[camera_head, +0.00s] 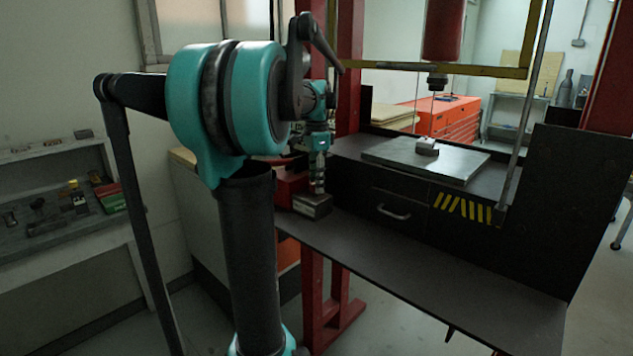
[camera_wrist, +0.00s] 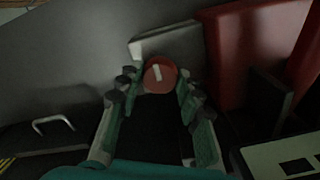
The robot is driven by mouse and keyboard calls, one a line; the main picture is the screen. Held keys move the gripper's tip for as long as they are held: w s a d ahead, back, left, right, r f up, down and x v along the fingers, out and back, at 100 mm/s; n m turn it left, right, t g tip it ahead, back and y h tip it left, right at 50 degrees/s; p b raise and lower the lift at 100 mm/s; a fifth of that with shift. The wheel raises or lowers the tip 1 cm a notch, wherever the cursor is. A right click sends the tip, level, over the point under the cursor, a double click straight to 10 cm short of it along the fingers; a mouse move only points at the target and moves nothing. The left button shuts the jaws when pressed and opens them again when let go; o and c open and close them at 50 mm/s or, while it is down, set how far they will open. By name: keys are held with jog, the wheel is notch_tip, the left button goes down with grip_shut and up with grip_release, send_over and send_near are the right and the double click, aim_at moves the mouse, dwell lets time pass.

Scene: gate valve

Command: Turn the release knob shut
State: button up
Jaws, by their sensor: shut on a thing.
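The release knob (camera_wrist: 152,86) is a round red cap with a short white mark, seen from above in the wrist view. The mark runs nearly up and down in that view. The knob sits by a grey metal block (camera_wrist: 190,42), which also shows in the head view (camera_head: 315,208). My gripper (camera_wrist: 158,76) has its fingers on both sides of the knob and is shut on it. In the head view my gripper (camera_head: 317,186) points down at the block, and the knob is hidden there.
A red housing (camera_wrist: 232,60) stands right beside the block. A dark bench (camera_head: 430,280) spreads to the right and is clear. A drawer with a handle (camera_head: 393,213) sits under a grey plate (camera_head: 385,151). Red press posts (camera_head: 349,70) rise behind.

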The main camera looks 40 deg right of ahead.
dwell(0.3)
jog(key=o, duration=1.1)
jog(key=shift+o, duration=0.2)
notch_tip(320, 180, up, 12)
